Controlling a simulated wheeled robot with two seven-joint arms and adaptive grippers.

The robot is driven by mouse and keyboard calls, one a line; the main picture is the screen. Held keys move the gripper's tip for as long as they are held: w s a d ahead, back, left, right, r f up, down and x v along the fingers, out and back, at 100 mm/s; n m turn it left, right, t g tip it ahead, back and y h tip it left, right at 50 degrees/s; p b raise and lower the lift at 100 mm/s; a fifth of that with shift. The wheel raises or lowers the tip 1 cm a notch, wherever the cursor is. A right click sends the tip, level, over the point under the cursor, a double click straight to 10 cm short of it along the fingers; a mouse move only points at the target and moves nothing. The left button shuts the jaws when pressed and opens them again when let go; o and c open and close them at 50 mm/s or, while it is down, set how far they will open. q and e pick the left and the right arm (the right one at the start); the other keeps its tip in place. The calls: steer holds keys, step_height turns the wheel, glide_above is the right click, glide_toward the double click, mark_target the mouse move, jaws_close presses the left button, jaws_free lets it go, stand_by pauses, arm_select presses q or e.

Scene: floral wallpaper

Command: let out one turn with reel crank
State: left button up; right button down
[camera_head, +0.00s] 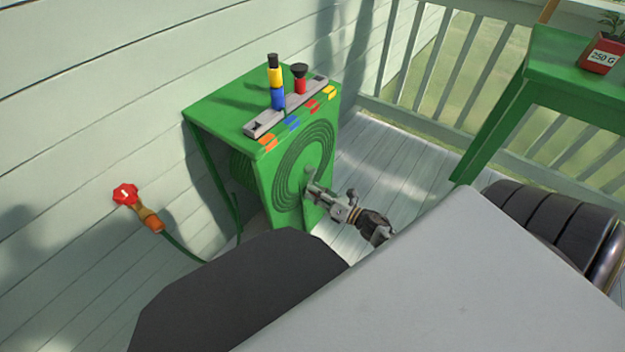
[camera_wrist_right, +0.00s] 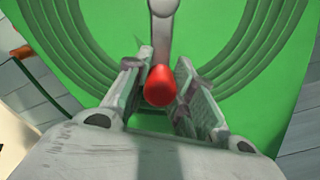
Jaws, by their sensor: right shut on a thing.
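The hose reel (camera_head: 264,194) is a green box with concentric grooves on its front, standing against the wall in the head view. Its grey crank arm (camera_wrist_right: 161,32) comes down from the top of the right wrist view and ends in a red knob (camera_wrist_right: 160,86). My right gripper (camera_head: 314,190) is at the reel's front, with its fingers shut on the red knob, one on each side. In the head view the gripper hides the knob, and a bit of the crank shows just above the fingers. My left gripper is not in view.
A red tap (camera_head: 125,194) with a green hose (camera_head: 181,248) is on the left wall. Coloured nozzles (camera_head: 277,85) stand in a grey rack (camera_head: 262,122) on the reel's top. A green table (camera_head: 565,70) with a red pot (camera_head: 601,57) stands right. Open decking (camera_head: 385,150) lies between.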

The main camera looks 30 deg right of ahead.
steer(key=shift+d+f, duration=0.1)
steer(key=shift+f, duration=0.1)
stand_by(0.3)
steer(key=c, duration=1.2)
jaws_free()
steer(key=shift+r, duration=0.1)
steer(key=shift+d, duration=0.1)
steer(key=shift+v, duration=5.95)
